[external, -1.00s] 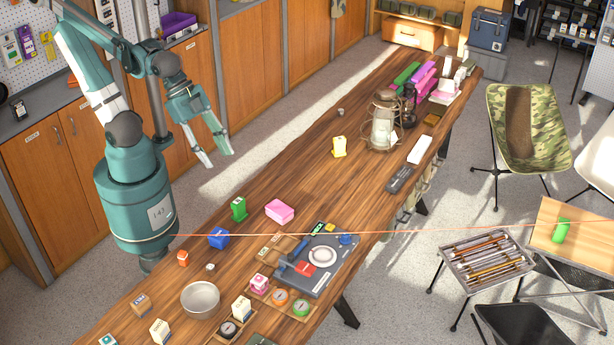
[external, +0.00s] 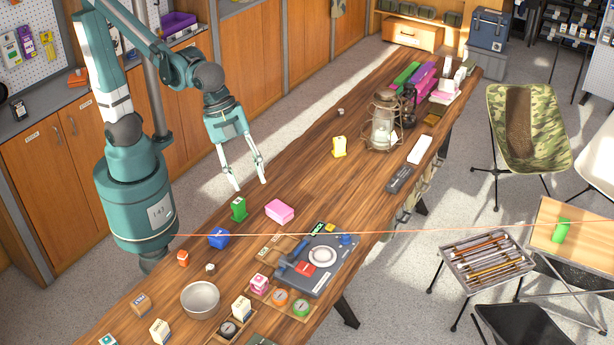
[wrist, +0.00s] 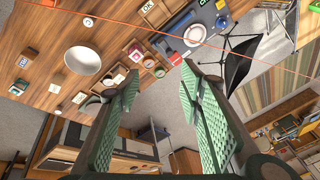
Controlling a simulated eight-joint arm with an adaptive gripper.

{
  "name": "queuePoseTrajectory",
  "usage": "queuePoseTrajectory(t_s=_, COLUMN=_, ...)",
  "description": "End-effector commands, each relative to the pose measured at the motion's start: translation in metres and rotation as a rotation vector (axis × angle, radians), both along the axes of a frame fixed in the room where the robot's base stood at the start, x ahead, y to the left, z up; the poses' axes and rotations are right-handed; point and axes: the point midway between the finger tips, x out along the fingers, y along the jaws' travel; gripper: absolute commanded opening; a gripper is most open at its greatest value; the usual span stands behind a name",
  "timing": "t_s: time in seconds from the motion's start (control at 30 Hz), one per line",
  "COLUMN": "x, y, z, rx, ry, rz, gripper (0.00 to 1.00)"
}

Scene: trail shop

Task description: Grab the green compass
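The green compass (external: 301,307) is a small round disc in a wooden tray near the table's front edge in the external view. An orange compass (external: 280,296) lies just left of it in the same tray. My gripper (external: 250,184) is open and empty, above the table's left edge with its fingers pointing down. It is well behind the compass and to its left in the picture. In the wrist view the two green fingers (wrist: 160,88) are spread apart with nothing between them.
A grey board device (external: 330,270) stands beside the compass tray. A metal bowl (external: 200,300), a black compass (external: 228,329) and small boxes are to the left. A pink block (external: 280,211), green block (external: 239,209) and blue block (external: 218,238) lie nearer my gripper.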

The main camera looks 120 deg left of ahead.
Motion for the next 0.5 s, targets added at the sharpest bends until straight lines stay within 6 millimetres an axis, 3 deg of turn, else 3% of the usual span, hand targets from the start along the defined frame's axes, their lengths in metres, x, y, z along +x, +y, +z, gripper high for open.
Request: queuePoseTrajectory(t_s=0.5, x=0.077, y=-0.022, z=-0.036, rx=0.083, ry=0.091, rz=-0.262, gripper=0.37)
